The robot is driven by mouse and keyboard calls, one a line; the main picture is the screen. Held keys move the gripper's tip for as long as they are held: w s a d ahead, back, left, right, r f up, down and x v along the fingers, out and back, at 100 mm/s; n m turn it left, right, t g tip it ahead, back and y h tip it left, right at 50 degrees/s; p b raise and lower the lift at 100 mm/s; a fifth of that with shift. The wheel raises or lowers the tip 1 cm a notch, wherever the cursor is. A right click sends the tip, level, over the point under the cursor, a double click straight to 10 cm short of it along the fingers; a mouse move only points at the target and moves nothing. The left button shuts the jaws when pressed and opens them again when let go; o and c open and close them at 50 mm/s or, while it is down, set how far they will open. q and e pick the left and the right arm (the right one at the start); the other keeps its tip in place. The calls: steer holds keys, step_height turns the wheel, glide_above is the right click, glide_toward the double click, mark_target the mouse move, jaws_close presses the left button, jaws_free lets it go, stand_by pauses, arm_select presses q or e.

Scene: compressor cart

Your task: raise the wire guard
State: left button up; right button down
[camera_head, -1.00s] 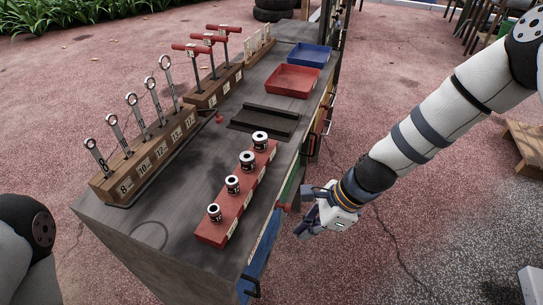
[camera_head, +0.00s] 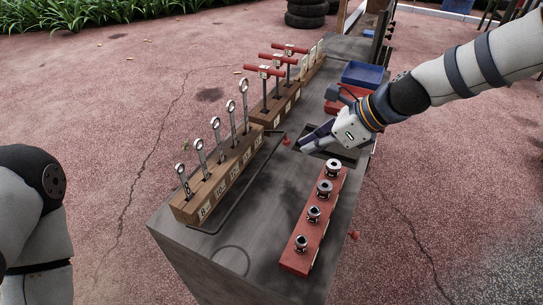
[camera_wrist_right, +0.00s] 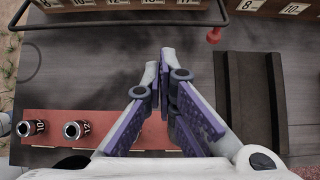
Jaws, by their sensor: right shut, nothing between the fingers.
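The wire guard (camera_head: 248,188) is a thin dark wire frame. It lies low, close to the cart top, along the front of the wooden wrench block (camera_head: 212,192). In the right wrist view its long bar (camera_wrist_right: 120,25) runs across the top, beyond my fingertips. A small red knob (camera_head: 286,141) stands by the guard's far end; the wrist view shows the knob (camera_wrist_right: 214,36) to the right of my fingers. My right gripper (camera_head: 300,147) is shut and empty above the cart top, close to the knob and apart from the bar. My left gripper is out of view.
A red rail with several sockets (camera_head: 313,222) lies in front of the gripper. A dark tray (camera_head: 345,152) sits under and beside it. A red bin (camera_head: 335,107) and a blue bin (camera_head: 364,74) stand behind. Red T-handles (camera_head: 270,72) rise from another wooden block.

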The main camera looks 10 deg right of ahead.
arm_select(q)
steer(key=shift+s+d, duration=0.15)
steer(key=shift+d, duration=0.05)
arm_select(e)
steer(key=shift+s+d, duration=0.1)
steer(key=shift+d, duration=0.1)
steer(key=b+x, duration=0.2)
steer(key=x, duration=0.7)
steer(key=shift+a+f, duration=0.1)
steer(key=shift+f, duration=0.1)
steer(key=shift+w+a+f, duration=0.2)
steer(key=shift+w+a, duration=0.05)
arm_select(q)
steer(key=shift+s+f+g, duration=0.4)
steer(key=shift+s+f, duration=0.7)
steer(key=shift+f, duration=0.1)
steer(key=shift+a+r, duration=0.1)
arm_select(e)
steer(key=shift+r, duration=0.2)
